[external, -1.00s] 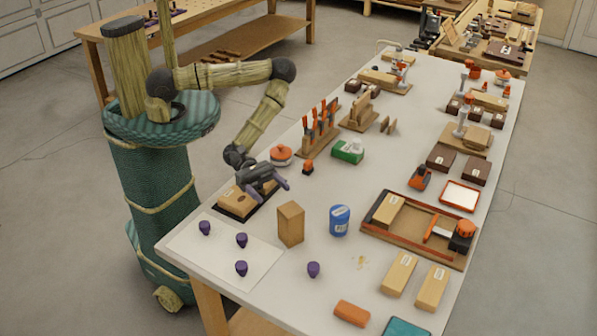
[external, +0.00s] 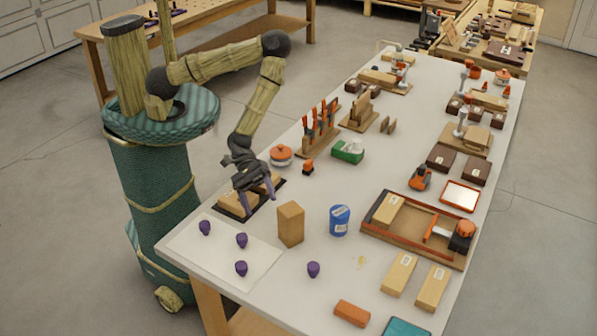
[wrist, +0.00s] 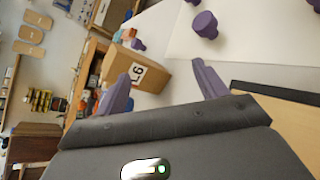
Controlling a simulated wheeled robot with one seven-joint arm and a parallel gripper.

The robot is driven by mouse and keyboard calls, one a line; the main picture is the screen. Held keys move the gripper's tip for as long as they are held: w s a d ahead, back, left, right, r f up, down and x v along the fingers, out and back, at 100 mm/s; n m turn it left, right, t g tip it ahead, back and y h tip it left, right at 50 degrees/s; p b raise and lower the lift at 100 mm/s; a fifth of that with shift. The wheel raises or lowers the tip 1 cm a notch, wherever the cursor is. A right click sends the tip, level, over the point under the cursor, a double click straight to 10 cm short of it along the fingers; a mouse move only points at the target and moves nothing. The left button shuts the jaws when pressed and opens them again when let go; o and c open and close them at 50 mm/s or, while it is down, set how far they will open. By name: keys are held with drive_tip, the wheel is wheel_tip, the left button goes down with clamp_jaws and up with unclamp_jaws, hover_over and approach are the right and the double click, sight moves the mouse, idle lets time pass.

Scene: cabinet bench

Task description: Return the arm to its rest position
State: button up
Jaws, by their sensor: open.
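My gripper (external: 256,192) is over the near left part of the bench, just above a wooden block on a dark tray (external: 226,208). Its two purple fingers are spread apart and nothing is between them. In the wrist view my gripper (wrist: 163,85) is also open, and a wooden block marked with a 6 (wrist: 137,72) stands beyond the fingers. My arm reaches from the green column over the bench edge, with its elbow raised. Part of the block on the tray is hidden behind the gripper.
A tall wooden block (external: 291,224) and a blue can (external: 339,220) stand right of my gripper. Purple knobs (external: 241,240) sit on a white sheet (external: 211,258) in front. A tool rack (external: 318,131) and an orange-lidded pot (external: 281,154) stand behind. The air above the bench is clear.

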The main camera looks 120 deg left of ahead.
drive_tip(key=m, duration=0.1)
drive_tip(key=m+g, duration=0.1)
drive_tip(key=shift+s+a+m+y, duration=0.1)
drive_tip(key=shift+s+m+y, duration=0.2)
drive_tip(key=m+g, duration=0.1)
drive_tip(key=s+a+m+y, duration=0.1)
drive_tip(key=m, duration=0.1)
drive_tip(key=shift+r+g, duration=0.1)
drive_tip(key=shift+g, duration=0.3)
drive_tip(key=s+a+r+m+g+y+p, duration=0.1)
drive_tip(key=s+a+r+m+g+y, duration=0.1)
drive_tip(key=s+r+m, duration=0.5)
drive_tip(key=s+a+r+m+g+y+p, duration=0.1)
drive_tip(key=s+a+r+m+g+y, duration=0.2)
drive_tip(key=s+a+r+m, duration=0.3)
wheel_tip(320, 180, up, 6)
drive_tip(key=shift+s+a+f+m+g+y+p, duration=0.1)
drive_tip(key=shift+s+a+m+g+y+p, duration=0.2)
drive_tip(key=shift+s+m+y, duration=0.5)
drive_tip(key=shift+w+m, duration=0.25)
drive_tip(key=shift+m, duration=0.05)
